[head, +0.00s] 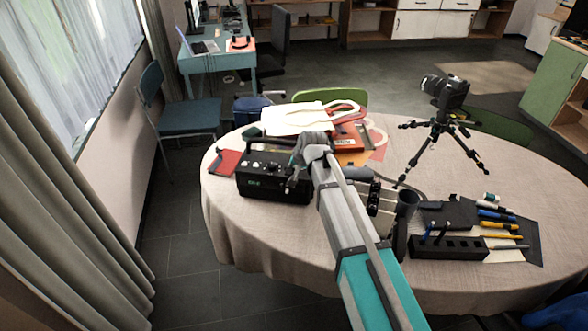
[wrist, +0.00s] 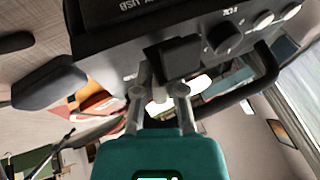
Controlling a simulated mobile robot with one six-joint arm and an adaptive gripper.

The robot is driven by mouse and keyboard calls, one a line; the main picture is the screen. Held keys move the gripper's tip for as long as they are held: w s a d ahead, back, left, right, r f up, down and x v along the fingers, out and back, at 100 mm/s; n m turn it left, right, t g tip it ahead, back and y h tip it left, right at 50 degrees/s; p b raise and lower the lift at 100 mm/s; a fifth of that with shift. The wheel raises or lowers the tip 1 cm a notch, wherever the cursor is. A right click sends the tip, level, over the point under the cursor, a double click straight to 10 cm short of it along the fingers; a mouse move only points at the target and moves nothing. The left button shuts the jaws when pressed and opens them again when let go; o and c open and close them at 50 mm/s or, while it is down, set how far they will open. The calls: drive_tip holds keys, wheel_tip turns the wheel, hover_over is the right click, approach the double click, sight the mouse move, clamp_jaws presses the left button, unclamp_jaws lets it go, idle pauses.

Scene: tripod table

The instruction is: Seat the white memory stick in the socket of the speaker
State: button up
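The speaker is a black box with knobs. It stands on the left part of the table in the head view (head: 262,188), and its dark face with lettering fills the top of the wrist view (wrist: 115,38). My gripper (head: 294,180) is at the right end of the speaker's front in the head view. In the wrist view my gripper's grey fingers (wrist: 160,84) point at the speaker's face, close to it. A small pale piece shows between them, but I cannot tell whether it is the white memory stick. The socket is not clearly visible.
A camera on a tripod (head: 440,115) stands at the back right. A white cloth bag (head: 292,120) and an orange-red box (head: 350,138) lie behind the speaker.

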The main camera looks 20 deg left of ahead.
drive_tip(key=shift+r, duration=0.2)
clamp_jaws()
wheel_tip(320, 180, up, 2)
drive_tip(key=shift+r+p, duration=0.1)
drive_tip(key=shift+p, duration=1.1)
drive_tip(key=s+d+r+p, duration=0.7)
drive_tip(key=s+r+p, duration=0.3)
drive_tip(key=s, duration=0.2)
drive_tip(key=shift+d+r+p, duration=0.2)
drive_tip(key=shift+r+p, duration=0.05)
drive_tip(key=shift+p, duration=0.05)
